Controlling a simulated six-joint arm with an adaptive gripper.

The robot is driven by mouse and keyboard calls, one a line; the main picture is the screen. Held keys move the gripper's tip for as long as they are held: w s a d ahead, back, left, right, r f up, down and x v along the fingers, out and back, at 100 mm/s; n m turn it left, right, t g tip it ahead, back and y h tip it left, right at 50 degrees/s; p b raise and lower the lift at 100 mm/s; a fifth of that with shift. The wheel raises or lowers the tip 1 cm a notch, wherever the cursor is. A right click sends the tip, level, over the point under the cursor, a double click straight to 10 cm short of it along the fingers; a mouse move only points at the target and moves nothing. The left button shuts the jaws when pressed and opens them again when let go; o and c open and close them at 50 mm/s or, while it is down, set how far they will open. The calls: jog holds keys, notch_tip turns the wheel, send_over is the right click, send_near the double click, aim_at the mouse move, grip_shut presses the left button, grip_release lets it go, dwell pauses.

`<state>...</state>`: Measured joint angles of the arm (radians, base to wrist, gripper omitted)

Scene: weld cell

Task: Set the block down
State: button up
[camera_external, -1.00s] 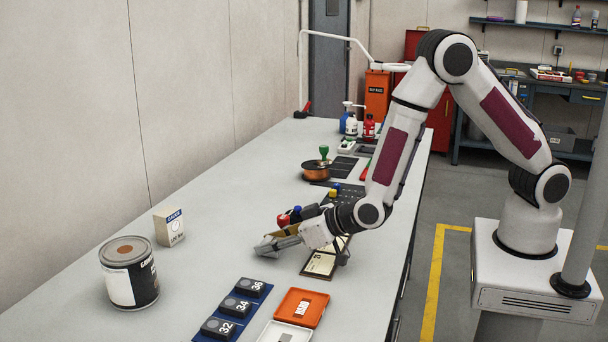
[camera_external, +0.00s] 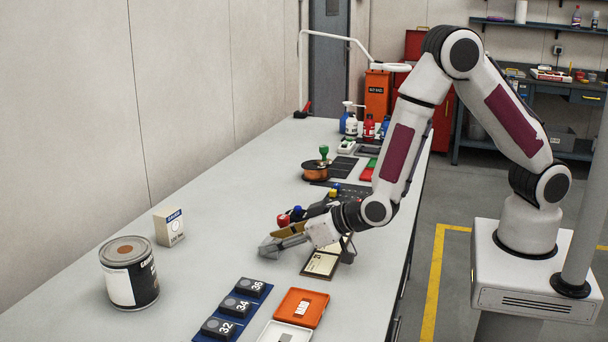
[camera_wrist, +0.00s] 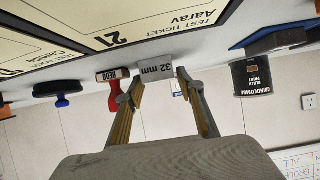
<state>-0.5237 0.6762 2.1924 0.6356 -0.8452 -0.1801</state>
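In the external view my gripper (camera_external: 268,247) is low over the bench, left of the cream ticket plate (camera_external: 321,263). The block is too small and too merged with the fingers to pick out there. I cannot tell whether its underside touches anything. A blue tray (camera_external: 212,335) holds dark pieces marked 32, 34 and 36, in front of my gripper.
A paint can (camera_external: 128,285) and a small white box (camera_external: 168,227) stand to the left. An orange tray (camera_external: 300,307) lies in front. Stamps stand behind my gripper, including a red one (camera_wrist: 115,92).

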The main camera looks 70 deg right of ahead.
jog(key=shift+v, duration=5.15)
jog(key=shift+r, duration=0.1)
jog(key=shift+r, duration=0.7)
jog(key=s+d+r+g+y, duration=0.35)
jog(key=s+d+r, duration=0.3)
jog(key=r, duration=0.45)
jog(key=s+d+r+g+h, duration=0.1)
jog(key=s+d+r, duration=0.1)
jog(key=s+d, duration=0.4)
jog(key=s+d+r+g+h, duration=0.2)
jog(key=s+d, duration=0.5)
jog(key=s, duration=0.7)
jog(key=shift+s+d, duration=0.2)
jog(key=shift+d, duration=0.1)
jog(key=shift+h, duration=0.25)
